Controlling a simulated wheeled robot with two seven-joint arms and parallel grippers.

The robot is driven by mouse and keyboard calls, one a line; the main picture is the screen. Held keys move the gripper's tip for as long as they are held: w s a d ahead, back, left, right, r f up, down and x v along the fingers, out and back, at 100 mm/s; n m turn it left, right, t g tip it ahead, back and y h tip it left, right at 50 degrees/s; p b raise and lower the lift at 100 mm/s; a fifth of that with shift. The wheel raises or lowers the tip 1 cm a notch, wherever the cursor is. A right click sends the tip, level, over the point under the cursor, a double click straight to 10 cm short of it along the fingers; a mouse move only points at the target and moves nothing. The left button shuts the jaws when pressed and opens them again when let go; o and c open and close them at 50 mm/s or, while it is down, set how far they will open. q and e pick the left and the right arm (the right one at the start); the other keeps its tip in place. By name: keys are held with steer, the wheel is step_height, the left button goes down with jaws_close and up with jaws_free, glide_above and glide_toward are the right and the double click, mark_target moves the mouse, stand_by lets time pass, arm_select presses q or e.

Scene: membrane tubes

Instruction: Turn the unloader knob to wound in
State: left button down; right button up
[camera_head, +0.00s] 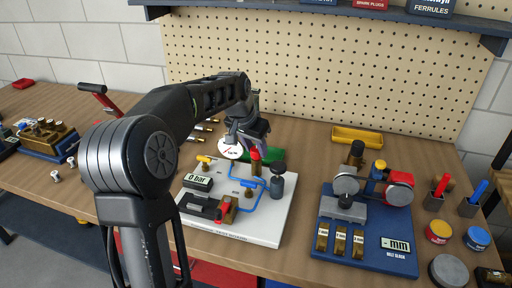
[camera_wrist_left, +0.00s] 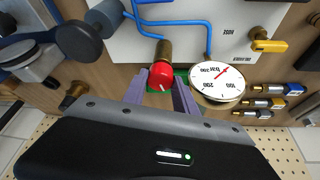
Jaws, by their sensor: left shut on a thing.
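The red unloader knob (camera_head: 256,154) tops a brass fitting at the back of the white board (camera_head: 262,233). In the left wrist view the knob (camera_wrist_left: 161,75) sits between the two fingers of my left gripper (camera_wrist_left: 160,84), with a small white mark on its near face. In the head view my left gripper (camera_head: 250,143) reaches down over the knob from behind the white gauge, shut on it. The gripper and arm hide part of the knob and the board's back edge. The dial gauge (camera_wrist_left: 222,81) stands close beside the fingers. My right gripper is not in view.
The board carries a 0 bar display (camera_head: 198,182), blue pipes (camera_head: 241,181) and a dark cylinder (camera_head: 277,186). A green tray (camera_head: 272,155) lies just behind. The blue gauge block (camera_head: 365,225) stands to the right, a yellow tray (camera_head: 357,135) behind it.

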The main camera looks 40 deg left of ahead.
arm_select(q)
steer(key=shift+a+m+h, duration=0.15)
steer(key=shift+m+h, duration=0.55)
steer(key=shift+m, duration=1)
steer(key=c, duration=1)
jaws_free()
steer(key=shift+o, duration=0.2)
steer(key=shift+r, duration=0.15)
steer(key=v, duration=0.7)
steer(key=shift+r, duration=0.3)
steer(key=shift+s, duration=0.1)
